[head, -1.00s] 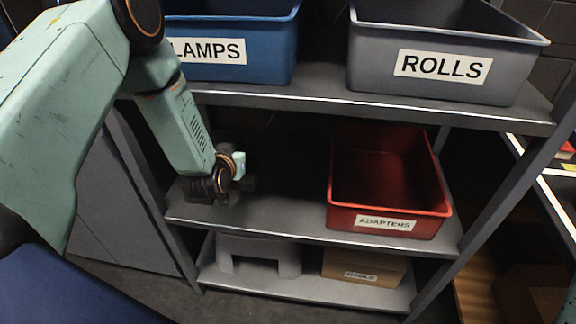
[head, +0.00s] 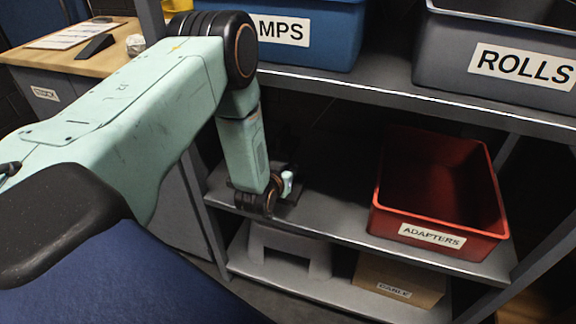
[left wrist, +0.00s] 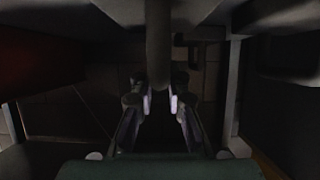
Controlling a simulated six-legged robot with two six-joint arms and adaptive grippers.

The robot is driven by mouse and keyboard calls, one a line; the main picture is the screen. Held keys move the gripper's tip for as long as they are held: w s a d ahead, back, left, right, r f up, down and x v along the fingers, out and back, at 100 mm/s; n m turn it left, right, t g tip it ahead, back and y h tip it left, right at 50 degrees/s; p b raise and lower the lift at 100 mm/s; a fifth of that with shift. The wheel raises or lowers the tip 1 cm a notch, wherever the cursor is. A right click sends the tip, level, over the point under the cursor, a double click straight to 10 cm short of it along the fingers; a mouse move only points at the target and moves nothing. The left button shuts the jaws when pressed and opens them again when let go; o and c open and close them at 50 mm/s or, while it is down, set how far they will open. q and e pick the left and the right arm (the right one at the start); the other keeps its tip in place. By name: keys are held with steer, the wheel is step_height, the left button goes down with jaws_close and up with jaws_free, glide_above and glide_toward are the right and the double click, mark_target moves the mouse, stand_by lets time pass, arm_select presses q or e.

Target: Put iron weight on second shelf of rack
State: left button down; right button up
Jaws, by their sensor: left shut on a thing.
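My left gripper (head: 284,187) is over the left part of the rack's middle shelf (head: 335,215), the level below the labelled bins. In the left wrist view the fingers (left wrist: 160,104) are closed in on a dark, smooth, rounded bar (left wrist: 158,45), which I take to be the iron weight. Its full shape is lost in shadow. In the head view the wrist and the dark shelf hide it, and I cannot tell whether it touches the shelf. My right gripper is not in view.
A red ADAPTERS bin (head: 436,239) stands on the same shelf, to the right, with clear shelf between. Above are a blue bin (head: 325,45) and a grey ROLLS bin (head: 500,95). The bottom shelf holds a grey stool-like thing (head: 290,245) and a CABLE box (head: 395,285).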

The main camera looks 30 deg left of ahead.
arm_select(q)
steer(key=shift+w+r, duration=0.15)
steer(key=shift+r, duration=0.25)
steer(key=shift+f, duration=0.15)
steer(key=c, duration=1.7)
jaws_free()
steer(key=shift+s+f, duration=0.2)
steer(key=shift+f, duration=0.05)
steer(key=o, duration=0.3)
steer(key=shift+s+r, duration=0.1)
steer(key=shift+o, duration=0.3)
